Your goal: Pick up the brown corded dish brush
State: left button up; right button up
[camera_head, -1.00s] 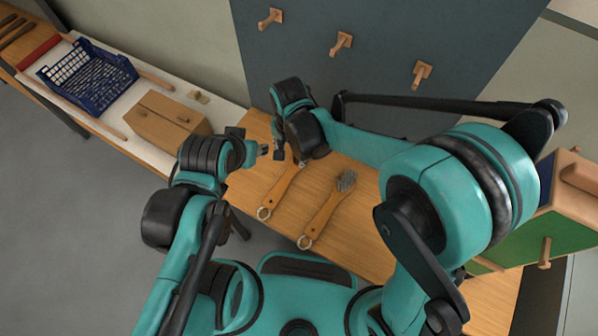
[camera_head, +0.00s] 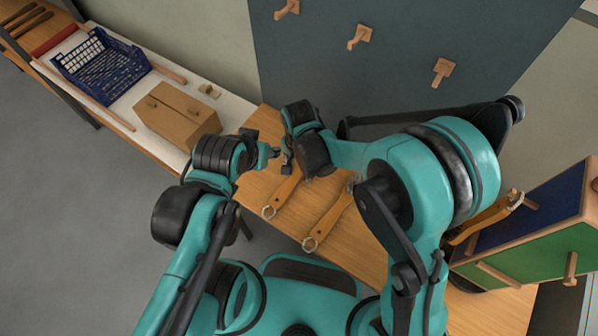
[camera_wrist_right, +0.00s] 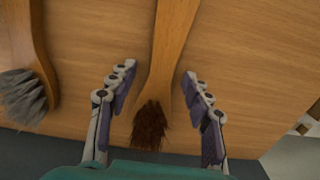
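The brown-bristled brush (camera_wrist_right: 150,126) has a wooden handle and lies on the wooden table, its head between the fingers of my open right gripper (camera_wrist_right: 158,74) in the right wrist view. The fingers are apart from it on both sides. In the head view its handle (camera_head: 284,192) shows, ending in a ring; its head is hidden under my right gripper (camera_head: 288,160). A grey-bristled brush (camera_wrist_right: 24,96) lies beside it; in the head view its handle (camera_head: 329,219) is to the right. My left gripper (camera_head: 270,153) is close by; its opening is too small to judge.
A dark board (camera_head: 400,75) with wooden pegs stands behind the table. A cardboard box (camera_head: 176,115) and a blue basket (camera_head: 103,72) sit at the left. A blue and green block with pegs (camera_head: 545,245) stands at the right, a wooden-handled tool (camera_head: 487,217) beside it.

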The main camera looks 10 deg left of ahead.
grip_shut()
jog(key=shift+r, duration=0.45)
notch_tip(320, 180, up, 4)
jog(key=shift+d+f+p, duration=0.1)
jog(key=shift+d+p, duration=0.05)
jog(key=shift+p, duration=1.05)
jog(key=s+d+r+p, duration=0.1)
jog(key=s+d+r, duration=0.1)
jog(key=d, duration=0.3)
jog(key=s+d+r+p, duration=0.2)
jog(key=d+r, duration=0.2)
jog(key=d, duration=0.1)
jog(key=shift+s+d+r, duration=0.15)
jog(key=shift+s+d, duration=0.05)
jog(key=shift+s, duration=0.05)
